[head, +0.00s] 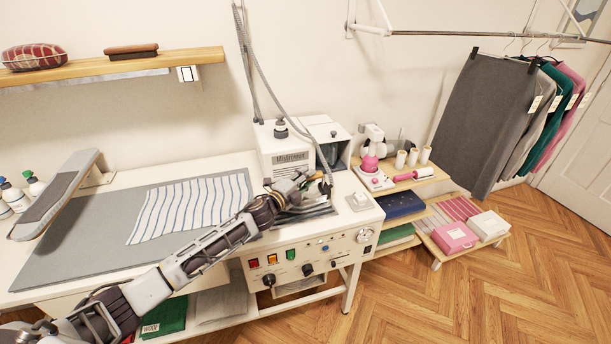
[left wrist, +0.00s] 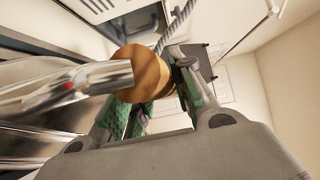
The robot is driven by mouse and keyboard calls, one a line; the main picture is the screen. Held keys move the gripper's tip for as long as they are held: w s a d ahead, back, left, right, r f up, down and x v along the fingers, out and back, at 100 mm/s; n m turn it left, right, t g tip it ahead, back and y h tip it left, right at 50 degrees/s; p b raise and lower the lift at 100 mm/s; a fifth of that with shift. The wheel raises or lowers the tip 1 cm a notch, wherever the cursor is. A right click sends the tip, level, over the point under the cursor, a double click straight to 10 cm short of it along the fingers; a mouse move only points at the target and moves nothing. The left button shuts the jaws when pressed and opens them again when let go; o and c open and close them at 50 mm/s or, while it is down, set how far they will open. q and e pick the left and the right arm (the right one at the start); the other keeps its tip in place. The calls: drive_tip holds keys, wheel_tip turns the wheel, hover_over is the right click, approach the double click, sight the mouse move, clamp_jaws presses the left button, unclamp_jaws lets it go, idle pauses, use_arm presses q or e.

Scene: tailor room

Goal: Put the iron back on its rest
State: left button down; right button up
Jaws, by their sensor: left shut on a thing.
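My left gripper (head: 312,187) is shut on the iron's handle at the right end of the work table. In the left wrist view, the brown cork-like handle (left wrist: 146,70) is between the green-padded fingers, and the shiny metal of the iron (left wrist: 50,92) extends to the left. In the head view the gripper and wrist hide most of the iron. A dark, ribbed rest (head: 318,211) shows just below the gripper. I cannot tell whether the iron touches it or hovers above it. My right gripper is not in view.
A white steam unit (head: 283,150) stands behind the gripper, with grey hoses (head: 250,65) hanging from above. Striped cloth (head: 190,208) lies on the grey pressing mat (head: 75,250). A sleeve board (head: 55,195) stands at left. Shelves with sewing things (head: 405,180) are at right.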

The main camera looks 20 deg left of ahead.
use_arm(q)
drive_tip(key=shift+r, duration=0.3)
drive_tip(key=c, duration=1.5)
unclamp_jaws()
drive_tip(key=shift+f, duration=0.3)
drive_tip(key=o, duration=0.3)
drive_tip(key=shift+s, duration=0.15)
drive_tip(key=shift+r, duration=0.1)
